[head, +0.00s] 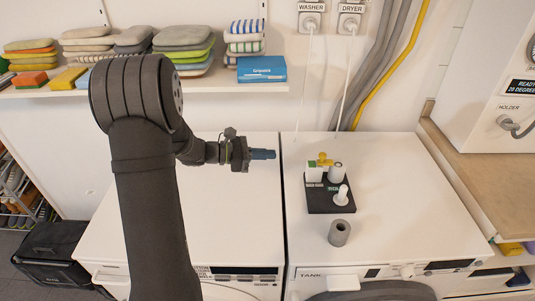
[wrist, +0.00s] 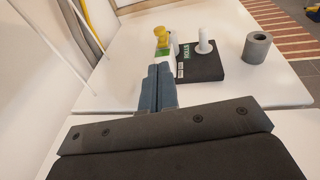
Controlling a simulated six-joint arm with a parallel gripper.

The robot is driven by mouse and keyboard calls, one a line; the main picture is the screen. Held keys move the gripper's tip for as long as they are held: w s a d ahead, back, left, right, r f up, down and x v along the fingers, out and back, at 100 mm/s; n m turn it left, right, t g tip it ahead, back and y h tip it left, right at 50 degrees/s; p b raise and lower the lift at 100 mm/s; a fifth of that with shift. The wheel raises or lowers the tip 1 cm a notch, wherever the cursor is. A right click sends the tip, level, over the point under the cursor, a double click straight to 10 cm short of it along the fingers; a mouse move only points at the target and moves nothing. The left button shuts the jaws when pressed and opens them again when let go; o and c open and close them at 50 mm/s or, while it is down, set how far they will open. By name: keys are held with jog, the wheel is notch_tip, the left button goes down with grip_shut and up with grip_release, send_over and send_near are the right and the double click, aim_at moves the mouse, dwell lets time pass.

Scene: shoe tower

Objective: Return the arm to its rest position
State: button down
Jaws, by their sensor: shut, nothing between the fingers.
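My gripper (head: 272,154) is held out to the right, above the back of the left white machine top. Its blue-grey fingers also show in the wrist view (wrist: 157,84), lying side by side with nothing between them. The fingers are shut and empty, and they point toward the right machine. My dark arm stands in the front left of the head view and hides part of the left machine top and of the shelf.
On the right machine top (head: 400,200), a black tray (head: 318,207) carries white pegs and a yellow-topped item (head: 322,160). A grey cylinder (head: 340,232) stands before it. A shelf (head: 215,84) with folded cloths and a blue box (head: 262,69) is behind.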

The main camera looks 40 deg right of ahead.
jog(key=x, duration=1)
jog(key=shift+d+f, duration=0.35)
jog(key=shift+f, duration=0.05)
jog(key=shift+r, duration=0.15)
